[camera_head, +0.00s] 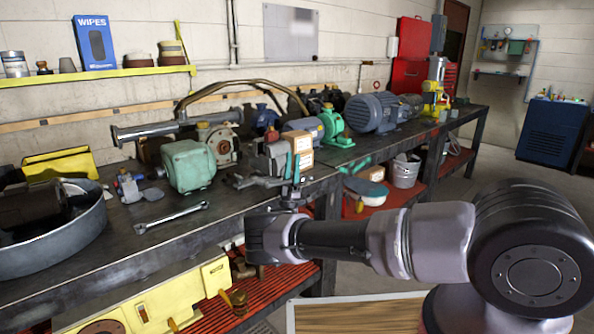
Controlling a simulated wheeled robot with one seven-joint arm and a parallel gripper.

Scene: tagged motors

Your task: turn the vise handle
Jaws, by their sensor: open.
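A grey metal vise-like body (262,165) sits near the front edge of the workbench, left of a small cardboard box. Its handle is hard to make out among the dark parts near the edge. My arm reaches in from the right, and my gripper (292,170) points up and away at the bench edge. Its two thin teal-tipped fingers are apart, with nothing seen between them. It is just in front of the box and close to the right side of the vise-like body. I cannot tell whether it touches either.
The workbench (232,206) is crowded. A green motor housing (188,166), a wrench (172,217) and a round grey tub (60,245) are to the left. A blue-grey motor (372,112) stands farther right. A red lower shelf holds a bucket (406,170). Open floor lies at right.

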